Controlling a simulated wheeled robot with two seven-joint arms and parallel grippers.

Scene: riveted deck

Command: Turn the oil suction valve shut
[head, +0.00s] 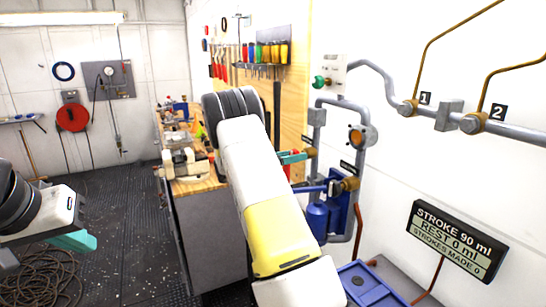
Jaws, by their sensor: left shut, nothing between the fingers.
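The pipework on the right wall carries a brass valve body (311,152) and a lower brass fitting (350,184) with a blue lever (311,189). Small dark labels sit near both, too small to read, so I cannot tell which is the oil suction valve. My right arm rises through the middle of the head view. Teal finger parts of my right gripper (292,157) show just past it, close to the upper brass valve and a red piece; the arm hides the rest, and contact is unclear. My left gripper (76,241) is shut and empty at the lower left, far from the pipes.
A blue pump (322,217) and a blue tray (366,286) stand below the pipes. A display (456,240) reads stroke 90 ml, rest 0 ml, strokes made 0. A cluttered workbench (208,186) stands behind my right arm. The dark floor at left is open, with coiled rope (42,278).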

